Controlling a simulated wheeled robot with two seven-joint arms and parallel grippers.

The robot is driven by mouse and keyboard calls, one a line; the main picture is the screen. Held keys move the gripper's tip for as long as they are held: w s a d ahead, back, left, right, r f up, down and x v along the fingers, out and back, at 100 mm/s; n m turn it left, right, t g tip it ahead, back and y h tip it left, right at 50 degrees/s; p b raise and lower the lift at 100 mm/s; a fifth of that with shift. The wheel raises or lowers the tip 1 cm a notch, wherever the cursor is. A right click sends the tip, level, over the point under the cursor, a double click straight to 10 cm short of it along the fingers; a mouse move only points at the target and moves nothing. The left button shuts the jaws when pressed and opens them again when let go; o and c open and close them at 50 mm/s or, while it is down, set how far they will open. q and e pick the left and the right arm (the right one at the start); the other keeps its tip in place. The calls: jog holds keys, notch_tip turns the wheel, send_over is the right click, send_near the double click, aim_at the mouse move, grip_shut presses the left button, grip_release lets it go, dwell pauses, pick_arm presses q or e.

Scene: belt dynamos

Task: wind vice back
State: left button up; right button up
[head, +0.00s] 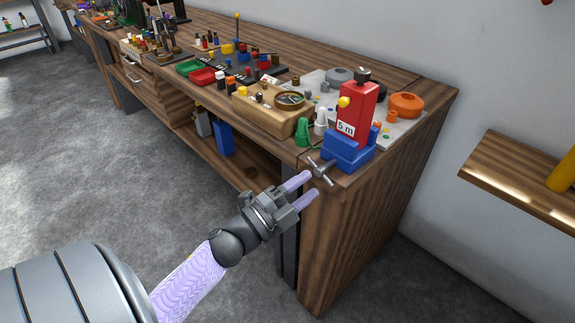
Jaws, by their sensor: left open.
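A blue vice (345,151) stands at the near right corner of the wooden bench. It holds a red block (358,110) marked "5 m" upright between its jaws. The vice's grey handle, a T-shaped bar (321,171), sticks out past the bench's front edge. My left gripper (308,185) comes in from the lower left, with two pale lilac fingers pointing at the handle. The fingers are apart, close to the handle; I cannot tell whether they touch it. My right gripper is not in view.
The bench (360,215) carries a wooden box with a round dial (290,99), a green bottle (303,132), a white bottle (321,121) and an orange round piece (405,104). Red (202,77) and green trays lie farther left. A wall shelf (520,180) is at right. Floor in front is clear.

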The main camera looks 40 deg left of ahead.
pick_arm(q)
jog(key=a+f+m+y+b, duration=0.1)
jog(key=m, duration=0.3)
jog(key=s+a+f+m+g+y+b, duration=0.1)
jog(key=m, duration=0.3)
jog(key=a+f+m+g+y+b, duration=0.1)
jog(key=f+m, duration=0.1)
jog(key=m, duration=0.2)
jog(key=shift+s+a+y+b, duration=0.2)
jog(key=shift+s+y+b, duration=0.1)
